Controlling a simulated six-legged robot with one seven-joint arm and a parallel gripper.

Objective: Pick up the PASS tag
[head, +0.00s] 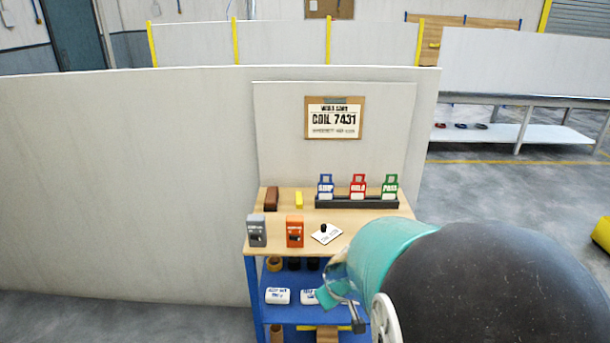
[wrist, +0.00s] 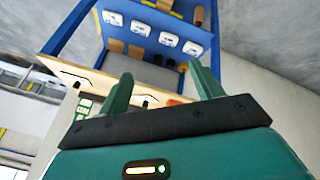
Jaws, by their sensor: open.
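The green PASS tag (head: 390,187) stands upright at the right end of a dark rack on the wooden tabletop in the head view. A red HOLD tag (head: 358,187) stands in the middle of the rack and a blue tag (head: 325,187) at its left end. My gripper shows in the wrist view (wrist: 160,92) with two green fingers spread apart and nothing between them. In the head view my arm is at the lower right, in front of the table's right side and apart from the rack.
The dark rack (head: 340,202) sits at the back of the table (head: 278,228).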

